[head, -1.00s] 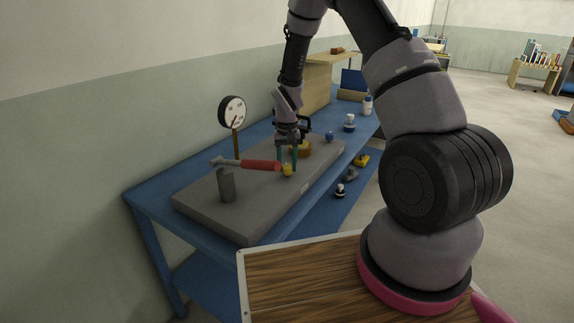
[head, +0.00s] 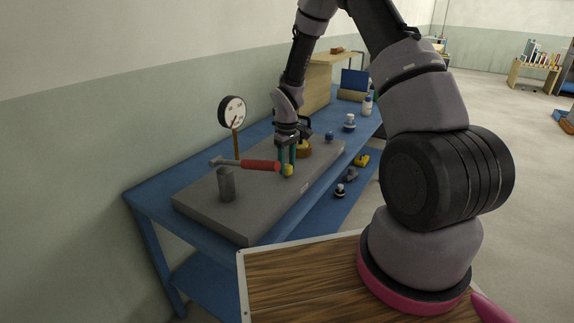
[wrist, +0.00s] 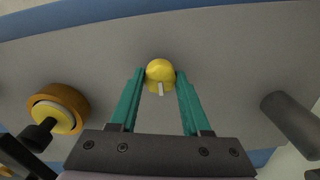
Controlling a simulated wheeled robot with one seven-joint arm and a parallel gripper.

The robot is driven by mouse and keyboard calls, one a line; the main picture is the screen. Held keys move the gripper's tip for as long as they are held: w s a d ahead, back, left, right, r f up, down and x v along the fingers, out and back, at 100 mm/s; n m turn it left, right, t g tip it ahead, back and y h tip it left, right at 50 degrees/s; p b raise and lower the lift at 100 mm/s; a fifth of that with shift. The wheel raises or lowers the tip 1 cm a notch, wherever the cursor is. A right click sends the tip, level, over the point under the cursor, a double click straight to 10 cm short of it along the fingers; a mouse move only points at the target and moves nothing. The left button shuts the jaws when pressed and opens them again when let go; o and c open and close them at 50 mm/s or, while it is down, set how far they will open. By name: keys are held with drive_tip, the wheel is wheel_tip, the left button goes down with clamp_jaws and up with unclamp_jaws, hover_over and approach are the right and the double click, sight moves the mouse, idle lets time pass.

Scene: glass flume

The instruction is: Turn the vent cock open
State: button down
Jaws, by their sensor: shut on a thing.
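A small yellow knob (head: 289,171), which looks like the vent cock, stands on the grey slab (head: 205,205) near its front edge. In the wrist view the rounded yellow knob (wrist: 160,71) sits between my teal fingertips, with a short white mark on its near side. My gripper (head: 286,168) reaches down from above and is shut on the knob, one finger on each side. In the wrist view my gripper (wrist: 161,78) touches the knob at both tips. The knob's base is hidden from sight.
A red-handled lever (head: 262,165) lies close left of my fingers. A dial gauge (head: 232,112) and a grey post (head: 226,184) stand further left. A brass round fitting (head: 304,149) is just behind my gripper. The blue bench (head: 150,195) surrounds the slab.

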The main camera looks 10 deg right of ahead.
sight(287, 166)
idle(0.3)
drive_tip(key=shift+c, duration=1.9)
unclamp_jaws()
drive_tip(key=shift+r, duration=0.1)
wheel_tip(287, 166, up, 11)
drive_tip(key=shift+f, duration=0.2)
drive_tip(key=shift+r, duration=0.1)
